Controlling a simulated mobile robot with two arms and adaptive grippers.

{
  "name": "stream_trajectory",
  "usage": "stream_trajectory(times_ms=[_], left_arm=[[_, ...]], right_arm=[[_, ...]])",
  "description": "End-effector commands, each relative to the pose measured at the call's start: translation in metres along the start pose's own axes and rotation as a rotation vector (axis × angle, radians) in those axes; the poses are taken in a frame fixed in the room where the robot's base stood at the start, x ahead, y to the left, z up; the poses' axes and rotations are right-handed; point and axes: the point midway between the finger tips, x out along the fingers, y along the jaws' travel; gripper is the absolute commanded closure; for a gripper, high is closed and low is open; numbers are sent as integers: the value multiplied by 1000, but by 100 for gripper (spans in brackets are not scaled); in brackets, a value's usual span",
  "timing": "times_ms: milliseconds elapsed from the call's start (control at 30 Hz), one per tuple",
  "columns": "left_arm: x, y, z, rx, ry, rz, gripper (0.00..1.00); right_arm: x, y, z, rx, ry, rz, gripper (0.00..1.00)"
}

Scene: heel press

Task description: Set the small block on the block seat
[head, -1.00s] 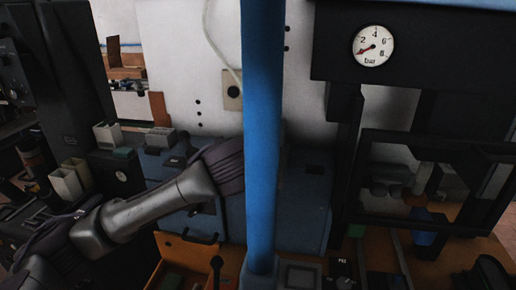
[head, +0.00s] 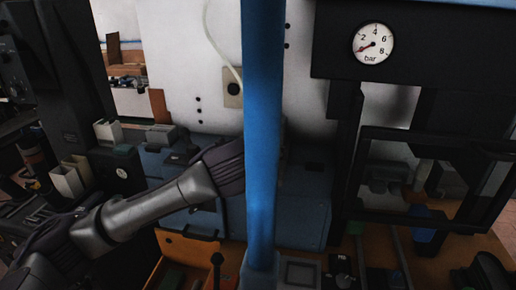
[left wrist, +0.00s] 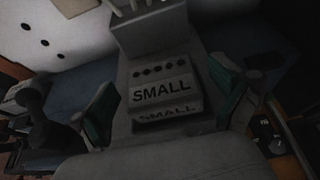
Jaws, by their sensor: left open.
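In the left wrist view a grey block (left wrist: 158,90) marked SMALL, with a row of dark holes, sits between the two green-padded fingers of my left gripper (left wrist: 165,95). The fingers are open, with gaps visible beside the block. The word SMALL shows a second time on a lower face just below it. A lighter grey raised part (left wrist: 152,30) stands right behind the block; I cannot tell whether it is the block seat. In the head view my left arm reaches behind a blue post, which hides the fingers and the block. My right gripper is not in view.
The blue post (head: 261,130) stands upright in front of the work area. A black-framed guard (head: 440,140) is at the right, below a pressure gauge (head: 373,44). An orange bin (head: 190,246) and a black knob lever (head: 217,260) are at the front. Pale open boxes (head: 68,180) stand at the left.

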Motion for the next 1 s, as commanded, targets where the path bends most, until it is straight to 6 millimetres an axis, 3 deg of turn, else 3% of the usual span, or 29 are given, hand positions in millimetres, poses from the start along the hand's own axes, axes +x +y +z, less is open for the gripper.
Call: stream_trajectory(times_ms=[333,700,1000], left_arm=[[-10,0,-1,1,2,-2,0],[-85,-1,0,1,-2,-3,0],[-118,0,0,1,1,-1,0]], right_arm=[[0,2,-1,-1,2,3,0],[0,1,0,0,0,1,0],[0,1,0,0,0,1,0]])
